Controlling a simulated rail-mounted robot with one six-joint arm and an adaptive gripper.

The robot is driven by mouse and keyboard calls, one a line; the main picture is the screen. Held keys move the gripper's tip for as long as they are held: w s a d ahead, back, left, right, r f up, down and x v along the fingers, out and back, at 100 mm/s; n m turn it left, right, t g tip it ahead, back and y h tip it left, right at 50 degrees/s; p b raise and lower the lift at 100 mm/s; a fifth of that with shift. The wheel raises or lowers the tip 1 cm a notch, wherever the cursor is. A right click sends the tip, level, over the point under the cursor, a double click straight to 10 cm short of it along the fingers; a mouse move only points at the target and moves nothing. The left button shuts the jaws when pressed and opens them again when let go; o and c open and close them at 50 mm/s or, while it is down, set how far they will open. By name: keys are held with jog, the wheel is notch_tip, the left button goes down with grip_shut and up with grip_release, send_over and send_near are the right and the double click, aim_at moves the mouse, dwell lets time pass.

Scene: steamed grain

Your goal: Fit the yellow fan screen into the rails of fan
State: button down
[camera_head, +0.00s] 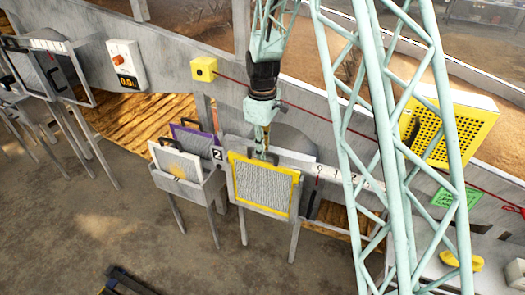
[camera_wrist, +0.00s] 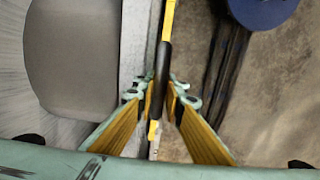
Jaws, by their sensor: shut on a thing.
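The yellow fan screen (camera_head: 262,184) has a yellow frame around grey mesh and hangs upright below my gripper (camera_head: 265,150). In the wrist view the yellow screen (camera_wrist: 168,22) is edge-on, and my gripper (camera_wrist: 164,95) is shut on its black handle. Grey framing with legs (camera_head: 228,205) shows around the screen, probably the fan rails. The screen covers most of it, so I cannot tell whether its edges sit inside the rails. A grey rounded housing (camera_head: 285,142) lies behind it and also fills the left of the wrist view (camera_wrist: 75,55).
A grey rack (camera_head: 208,190) marked 2 stands close on the left, holding a white panel (camera_head: 178,165) and a purple-framed screen (camera_head: 195,138). My green lattice column crosses the right side. A yellow perforated box (camera_head: 450,128) is beyond it. The floor in front is open.

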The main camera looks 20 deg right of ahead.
dwell(0.3)
jog(key=c, duration=2.6)
grip_release()
jog(key=shift+f, duration=0.1)
notch_tip(320, 180, up, 12)
jog(key=shift+s, duration=0.1)
